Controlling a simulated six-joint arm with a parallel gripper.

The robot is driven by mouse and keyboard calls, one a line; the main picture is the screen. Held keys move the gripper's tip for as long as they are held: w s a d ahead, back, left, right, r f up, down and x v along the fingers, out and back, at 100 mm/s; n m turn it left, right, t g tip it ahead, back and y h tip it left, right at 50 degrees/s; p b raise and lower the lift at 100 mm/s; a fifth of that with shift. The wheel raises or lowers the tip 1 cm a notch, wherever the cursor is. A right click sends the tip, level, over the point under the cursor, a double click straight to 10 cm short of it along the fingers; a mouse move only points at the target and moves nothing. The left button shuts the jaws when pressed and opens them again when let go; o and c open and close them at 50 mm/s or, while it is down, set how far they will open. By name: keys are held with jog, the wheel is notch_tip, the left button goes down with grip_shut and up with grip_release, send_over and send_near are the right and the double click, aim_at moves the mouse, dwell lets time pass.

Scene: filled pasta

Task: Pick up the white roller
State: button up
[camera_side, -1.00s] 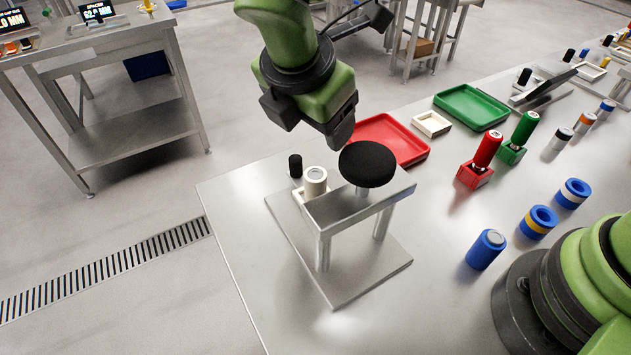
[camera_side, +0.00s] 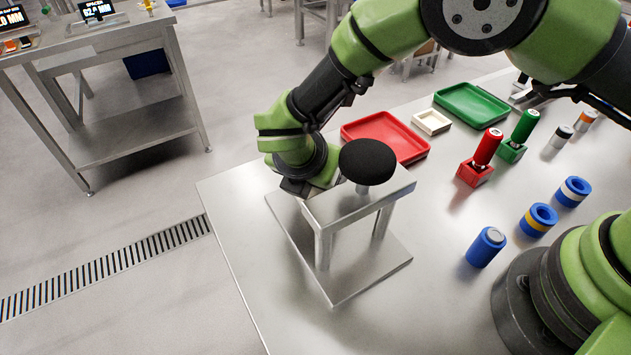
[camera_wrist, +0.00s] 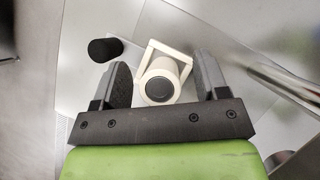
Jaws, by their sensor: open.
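The white roller (camera_wrist: 160,80) stands in a white square holder (camera_wrist: 148,52) in the wrist view, with its round end and dark centre facing the camera. My gripper (camera_wrist: 163,80) is open, with one dark finger on each side of the roller. A gap shows between each finger and the roller; I cannot tell the exact height of the fingertips. In the side view my wrist is low behind the metal press stand (camera_side: 345,208) and hides the roller and its holder.
The stand's metal bar (camera_wrist: 268,80) runs along the right. In the side view, a black round knob (camera_side: 367,161) tops the stand, and a red tray (camera_side: 392,138) lies behind it.

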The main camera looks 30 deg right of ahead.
jog(key=shift+w+d+f, duration=0.15)
jog(key=shift+d+f, duration=0.05)
jog(key=shift+f, duration=0.2)
jog(key=shift+c, duration=0.4)
jog(key=c, duration=1)
jog(key=shift+c, duration=0.2)
